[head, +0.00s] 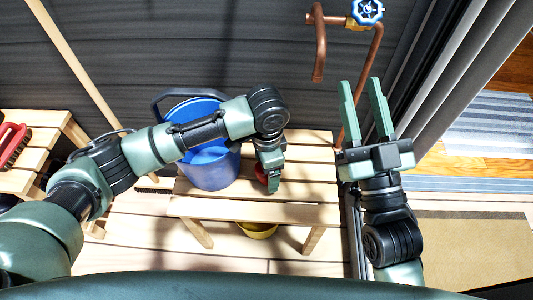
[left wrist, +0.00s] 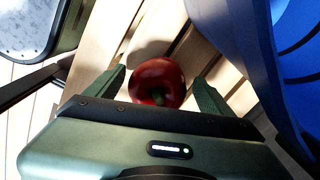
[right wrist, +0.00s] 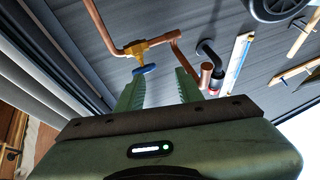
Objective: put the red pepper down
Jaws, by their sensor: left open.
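The red pepper (left wrist: 157,82) sits on the slatted wooden bench (head: 310,185), its green stem toward my left gripper in the left wrist view. My left gripper (left wrist: 160,88) is open, with one finger on each side of the pepper and gaps showing between. In the head view the pepper (head: 261,172) is mostly hidden behind my left gripper (head: 270,182). My right gripper (head: 362,108) is open and empty, raised to the right of the bench. In the right wrist view my right gripper (right wrist: 158,90) has nothing between its fingers.
A blue bucket (head: 208,165) stands on the bench close to the left gripper. A yellow container (head: 257,231) is under the bench. Copper pipes (head: 320,50) with a blue valve wheel (head: 367,11) are on the wall. A red brush (head: 12,143) lies on another bench at left.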

